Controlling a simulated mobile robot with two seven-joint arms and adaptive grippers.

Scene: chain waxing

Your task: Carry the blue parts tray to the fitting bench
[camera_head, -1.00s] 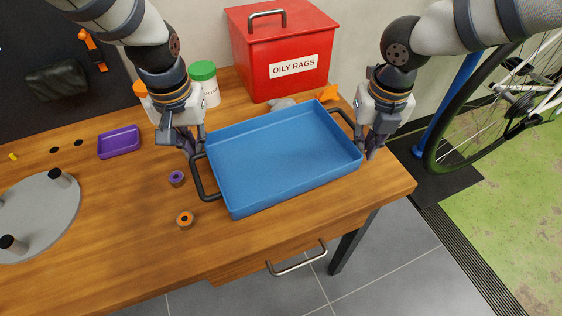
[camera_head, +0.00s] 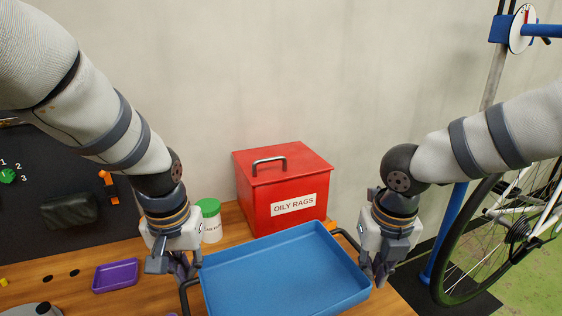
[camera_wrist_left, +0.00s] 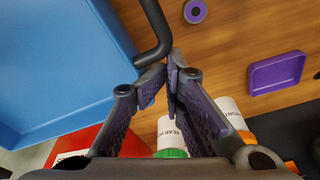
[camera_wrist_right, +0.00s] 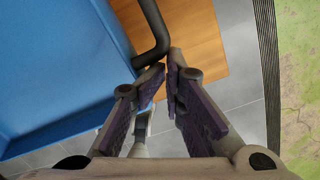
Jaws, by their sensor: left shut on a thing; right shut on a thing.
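The blue parts tray (camera_head: 285,270) is in the lower middle of the head view, with its near edge cut off. The visible inside is empty. It looks level and raised above the wooden bench top. My left gripper (camera_head: 186,272) is shut on the dark handle at its left end; this handle shows in the left wrist view (camera_wrist_left: 155,28). My right gripper (camera_head: 377,274) is shut on the handle at the right end, seen in the right wrist view (camera_wrist_right: 154,30). I cannot tell which surface is the fitting bench.
A red oily rags box (camera_head: 285,190) stands right behind the tray. A green-lidded jar (camera_head: 210,225) and a purple dish (camera_head: 116,276) are to the left. A bicycle wheel (camera_head: 450,250) and blue stand post (camera_head: 443,235) are to the right. Grey floor shows beyond the bench's right end.

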